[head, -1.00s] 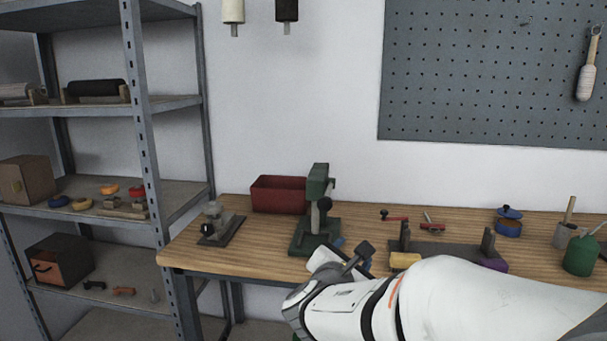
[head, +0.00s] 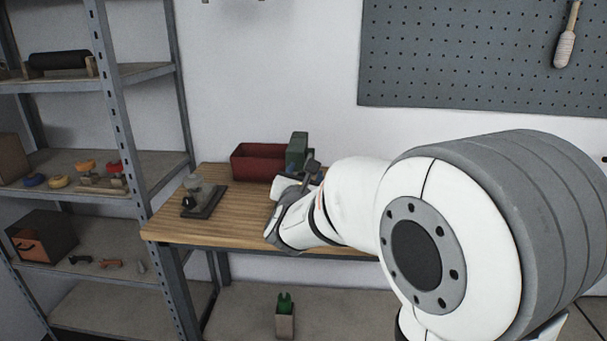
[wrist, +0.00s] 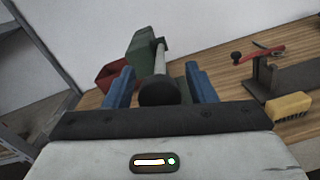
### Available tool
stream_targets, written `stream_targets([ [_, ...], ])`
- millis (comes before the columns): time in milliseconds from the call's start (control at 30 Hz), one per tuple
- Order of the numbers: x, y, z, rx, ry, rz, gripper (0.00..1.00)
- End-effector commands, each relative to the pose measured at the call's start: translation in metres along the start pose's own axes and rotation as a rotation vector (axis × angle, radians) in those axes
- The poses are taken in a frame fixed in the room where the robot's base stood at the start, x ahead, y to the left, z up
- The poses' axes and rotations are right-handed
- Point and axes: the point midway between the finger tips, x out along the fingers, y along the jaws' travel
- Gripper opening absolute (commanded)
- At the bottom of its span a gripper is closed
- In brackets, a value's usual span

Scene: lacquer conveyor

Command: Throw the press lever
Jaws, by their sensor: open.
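The green press (head: 298,150) stands on the wooden bench, mostly hidden behind my arm in the head view. In the wrist view its green head (wrist: 150,47) rises beyond my gripper. The press lever is a pale rod (wrist: 160,60) with a black ball knob (wrist: 159,92) at its near end. My gripper (wrist: 160,88) is open, its two blue fingers on either side of the knob. The knob lies between the fingers with gaps showing on both sides.
A red bin (head: 258,162) sits left of the press. A small clamp-like device (head: 200,195) stands at the bench's left end, near a metal shelf (head: 120,120).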

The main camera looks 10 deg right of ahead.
Motion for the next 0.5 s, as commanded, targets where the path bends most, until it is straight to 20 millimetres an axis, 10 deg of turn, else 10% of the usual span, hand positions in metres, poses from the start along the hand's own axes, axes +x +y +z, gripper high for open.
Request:
stream_targets([
  [500, 0.0006, -0.0007, 0.0003, 0.000, 0.000, -0.001, 0.27],
])
